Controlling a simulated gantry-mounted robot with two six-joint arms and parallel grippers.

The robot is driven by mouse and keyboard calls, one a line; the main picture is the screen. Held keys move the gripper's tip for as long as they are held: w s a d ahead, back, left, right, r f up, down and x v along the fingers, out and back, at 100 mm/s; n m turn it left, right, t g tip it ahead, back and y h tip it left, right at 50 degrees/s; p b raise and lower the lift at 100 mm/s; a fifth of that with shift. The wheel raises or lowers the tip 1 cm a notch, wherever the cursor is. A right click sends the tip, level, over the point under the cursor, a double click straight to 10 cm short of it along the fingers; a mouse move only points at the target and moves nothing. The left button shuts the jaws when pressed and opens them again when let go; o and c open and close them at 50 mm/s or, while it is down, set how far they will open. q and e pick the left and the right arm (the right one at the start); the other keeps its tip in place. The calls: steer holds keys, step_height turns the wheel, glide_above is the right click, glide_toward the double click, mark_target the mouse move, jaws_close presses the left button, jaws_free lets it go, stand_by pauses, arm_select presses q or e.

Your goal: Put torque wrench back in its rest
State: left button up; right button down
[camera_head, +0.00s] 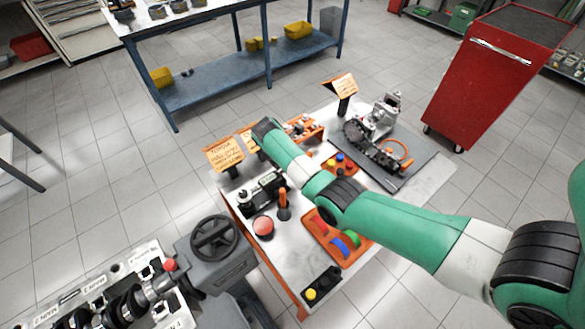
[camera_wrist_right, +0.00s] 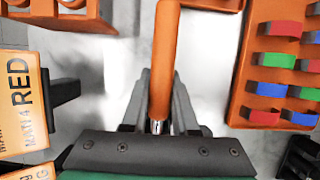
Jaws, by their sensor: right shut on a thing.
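My right gripper (camera_wrist_right: 160,100) is shut around an orange handle (camera_wrist_right: 164,50), which I take to be the torque wrench. In the right wrist view the handle runs up out of the frame, and a short metal end shows between the fingers. The rest of the wrench is out of frame. In the head view my right arm reaches from the right across the work table (camera_head: 232,192), and its gripper and the held wrench are hidden. I cannot pick out the wrench's rest in either view. My left gripper is not in view.
An orange tray (camera_wrist_right: 240,88) with red, green and blue pieces is right of the handle. A printed orange card (camera_wrist_right: 20,105) is at left. On the table stand an orange-handled lever (camera_head: 284,205), a red button (camera_head: 263,227) and a bin with coloured rings (camera_head: 325,248).

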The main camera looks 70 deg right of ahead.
steer(key=shift+f+b, duration=0.6)
steer(key=shift+f, duration=0.45)
stand_by(0.4)
steer(key=c, duration=0.9)
jaws_free()
steer(key=shift+r+p, duration=1.5)
steer(key=shift+p, duration=0.25)
steer(key=o, duration=0.5)
steer(key=shift+o, duration=0.2)
